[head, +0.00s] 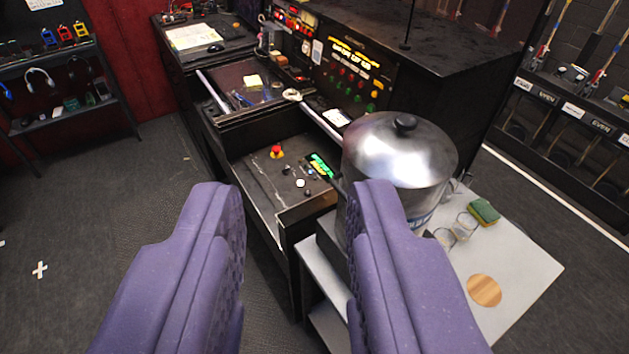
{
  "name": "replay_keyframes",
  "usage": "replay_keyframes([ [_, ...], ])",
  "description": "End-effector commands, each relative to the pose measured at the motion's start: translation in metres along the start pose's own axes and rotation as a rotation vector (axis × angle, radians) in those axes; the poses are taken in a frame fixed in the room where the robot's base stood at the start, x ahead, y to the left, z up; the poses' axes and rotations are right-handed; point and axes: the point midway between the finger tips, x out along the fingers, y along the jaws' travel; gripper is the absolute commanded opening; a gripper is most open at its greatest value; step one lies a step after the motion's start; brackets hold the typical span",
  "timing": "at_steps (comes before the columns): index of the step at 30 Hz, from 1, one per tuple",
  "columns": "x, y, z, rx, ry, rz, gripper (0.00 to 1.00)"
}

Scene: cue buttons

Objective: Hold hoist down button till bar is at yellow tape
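My gripper (290,210) shows as two purple fingers, held wide apart with nothing between them. It is above and in front of an open drawer-like control panel (262,180). On the panel are a red mushroom button on a yellow base (277,152), a small lit green display (320,165), a white button (300,183) and several small dark knobs. I cannot tell which one is the hoist down button. I can make out neither a hoist bar nor yellow tape.
A sponge (484,211), glasses and a wooden disc (484,290) share that table. A console with lit buttons (355,75) rises behind.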

Motion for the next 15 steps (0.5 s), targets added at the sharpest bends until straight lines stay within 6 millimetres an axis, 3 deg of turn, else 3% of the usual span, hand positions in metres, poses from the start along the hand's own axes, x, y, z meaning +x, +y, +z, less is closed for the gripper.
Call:
replay_keyframes([
  [1,0.0,0.0,0.0,0.0,0.0,0.0,0.19],
  [3,0.0,0.0,0.0,0.0,0.0,0.0,0.03],
  [4,0.0,0.0,0.0,0.0,0.0,0.0,0.0],
  [15,0.0,0.0,0.0,0.0,0.0,0.0,0.0],
])
